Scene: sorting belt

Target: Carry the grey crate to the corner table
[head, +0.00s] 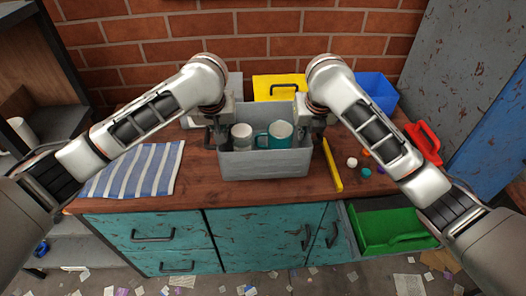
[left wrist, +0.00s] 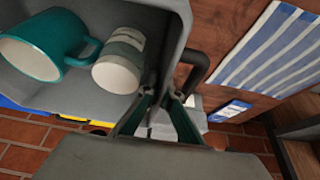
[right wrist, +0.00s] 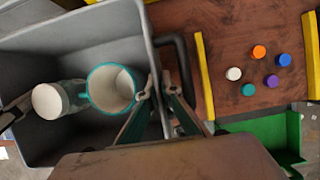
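The grey crate (head: 265,166) is at the front middle of the wooden counter; I cannot tell whether it touches the top. It holds a teal mug (head: 280,134) and a grey-and-white cup (head: 241,137). My left gripper (head: 221,138) is at its left wall, with its fingers (left wrist: 164,94) on both sides of the wall, close together. My right gripper (head: 307,132) is at the right wall, its fingertips (right wrist: 157,87) pinching the wall beside the dark handle (right wrist: 180,75). No corner table can be made out.
A striped cloth (head: 135,168) lies left and a yellow bar (head: 332,165) right of the crate, near several small caps (head: 352,162). Yellow (head: 275,84), blue (head: 376,88) and red (head: 424,140) bins stand behind and right. A green bin (head: 385,228) is low at right. Scraps litter the floor.

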